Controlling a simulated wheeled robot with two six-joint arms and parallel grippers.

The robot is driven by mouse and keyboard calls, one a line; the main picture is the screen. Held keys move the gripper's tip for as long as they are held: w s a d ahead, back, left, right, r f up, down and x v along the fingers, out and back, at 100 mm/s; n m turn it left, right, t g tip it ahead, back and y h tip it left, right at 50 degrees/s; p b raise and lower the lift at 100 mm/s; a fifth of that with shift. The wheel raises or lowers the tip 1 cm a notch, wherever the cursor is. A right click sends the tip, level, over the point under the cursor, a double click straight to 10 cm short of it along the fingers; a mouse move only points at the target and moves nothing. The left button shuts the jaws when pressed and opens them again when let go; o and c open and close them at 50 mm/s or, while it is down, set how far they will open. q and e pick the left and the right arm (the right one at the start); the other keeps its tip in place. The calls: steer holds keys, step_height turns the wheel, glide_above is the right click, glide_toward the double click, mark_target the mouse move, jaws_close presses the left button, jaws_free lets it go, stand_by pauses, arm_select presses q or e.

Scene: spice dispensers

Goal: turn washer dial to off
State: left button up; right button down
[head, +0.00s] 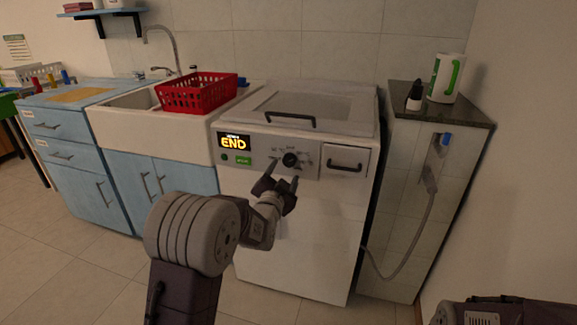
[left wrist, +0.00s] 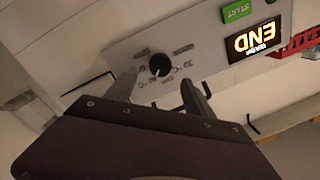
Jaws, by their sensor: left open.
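The washer (head: 300,225) is a white top-loader with a control panel on its upper front. Its black round dial (head: 290,159) sits mid-panel, with printed marks around it. The dial also shows in the left wrist view (left wrist: 159,65). The display (head: 234,142) reads END in yellow, above a green START button (head: 244,161). My left gripper (head: 284,171) is open in front of the panel, just below the dial. In the left wrist view its fingers (left wrist: 160,92) are spread, with the dial beyond and between them; I see no grip on it. My right gripper is not in view.
A drawer with a black handle (head: 346,166) is right of the dial. A black lid handle (head: 290,119) is above. A red basket (head: 196,93) sits over the sink at left.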

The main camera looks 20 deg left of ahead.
mark_target(288, 161)
arm_select(q)
steer(key=w+b, duration=0.1)
steer(key=w, duration=0.5)
steer(key=shift+a, duration=0.15)
steer(key=shift+c, duration=0.3)
jaws_close()
steer(key=n, duration=0.4)
steer(key=shift+n, duration=0.4)
steer(key=shift+a+n+g, duration=0.1)
steer(key=shift+n+g, duration=0.2)
steer(key=shift+n, duration=2.1)
